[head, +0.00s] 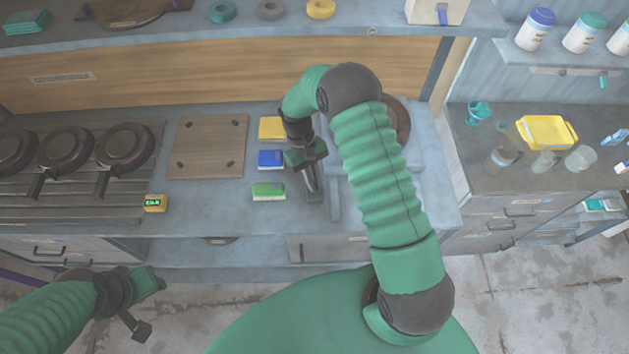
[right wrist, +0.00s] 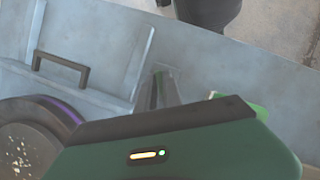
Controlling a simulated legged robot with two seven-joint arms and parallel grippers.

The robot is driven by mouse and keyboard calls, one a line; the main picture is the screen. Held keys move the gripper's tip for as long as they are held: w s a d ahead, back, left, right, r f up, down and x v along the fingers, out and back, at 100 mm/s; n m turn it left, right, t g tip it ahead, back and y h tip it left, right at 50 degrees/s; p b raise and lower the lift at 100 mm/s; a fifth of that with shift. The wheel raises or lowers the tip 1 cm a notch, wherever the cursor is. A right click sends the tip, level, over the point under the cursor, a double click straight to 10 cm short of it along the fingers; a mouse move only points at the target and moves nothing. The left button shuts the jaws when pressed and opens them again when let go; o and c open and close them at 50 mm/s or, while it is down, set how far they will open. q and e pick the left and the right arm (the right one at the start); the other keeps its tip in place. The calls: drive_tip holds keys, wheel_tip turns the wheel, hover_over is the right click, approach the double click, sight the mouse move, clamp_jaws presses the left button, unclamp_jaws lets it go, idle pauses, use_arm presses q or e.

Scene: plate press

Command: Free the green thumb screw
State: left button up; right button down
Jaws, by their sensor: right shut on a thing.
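My right gripper (head: 312,192) points down at the bench, just right of the small boxes and left of a grey upright bar (head: 335,204). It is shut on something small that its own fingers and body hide. I cannot make out the green thumb screw for certain. My left gripper (head: 148,304) is open and empty, low on the left, in front of the bench.
Yellow (head: 271,127), blue (head: 270,158) and green (head: 268,191) boxes lie left of the right gripper. A brown board (head: 208,147) and several dark pans (head: 123,148) are further left. A dark round part (head: 397,122) stands behind my right arm. A shelf (head: 180,35) runs above.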

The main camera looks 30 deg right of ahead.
drive_tip(key=n, duration=0.1)
drive_tip(key=n+h, duration=0.1)
drive_tip(key=n, duration=0.1)
drive_tip(key=shift+w+r, duration=0.1)
drive_tip(key=shift+w, duration=0.2)
drive_tip(key=n+t+h, duration=0.1)
drive_tip(key=n, duration=0.2)
drive_tip(key=shift+a+n, duration=0.1)
drive_tip(key=shift+n, duration=0.2)
drive_tip(key=n+h, duration=0.1)
drive_tip(key=n, duration=0.1)
drive_tip(key=n+t+p, duration=0.1)
drive_tip(key=n, duration=0.2)
drive_tip(key=shift+s+a+h, duration=0.15)
drive_tip(key=shift+h, duration=0.25)
drive_tip(key=shift+n, duration=0.3)
drive_tip(key=c, duration=1.6)
unclamp_jaws()
drive_tip(key=shift+o, duration=0.5)
drive_tip(key=shift+f, duration=0.2)
drive_tip(key=shift+r, duration=0.1)
